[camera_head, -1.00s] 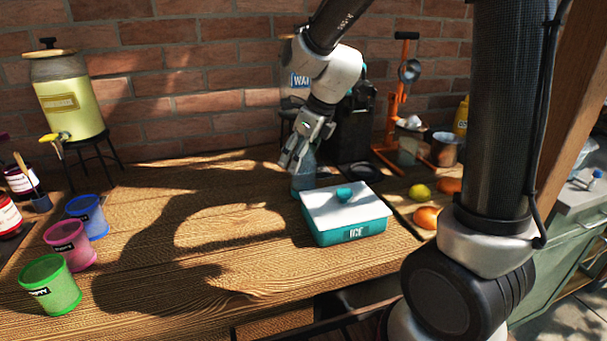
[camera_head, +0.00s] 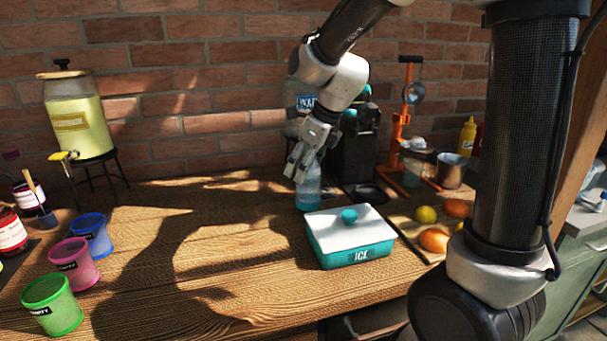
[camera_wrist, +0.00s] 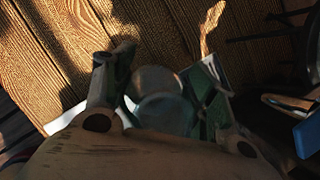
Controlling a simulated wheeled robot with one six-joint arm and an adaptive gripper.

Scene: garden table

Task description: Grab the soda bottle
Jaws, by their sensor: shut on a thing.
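The soda bottle (camera_head: 309,190) is clear with a blue-teal tint and stands upright on the wooden table, behind the ice box. My gripper (camera_head: 304,166) comes down from above and is shut on the bottle's upper part, which its fingers partly hide. In the wrist view, my gripper (camera_wrist: 160,95) has a finger on either side of the round, pale teal bottle (camera_wrist: 163,110). The wrist view is dark, so the exact contact is hard to see.
A teal ice box (camera_head: 350,250) with a white lid stands just in front of the bottle. A black machine (camera_head: 355,145) and an orange press (camera_head: 402,120) stand behind right. Coloured cups (camera_head: 75,263) and a drink dispenser (camera_head: 78,120) are at left. The table's middle is clear.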

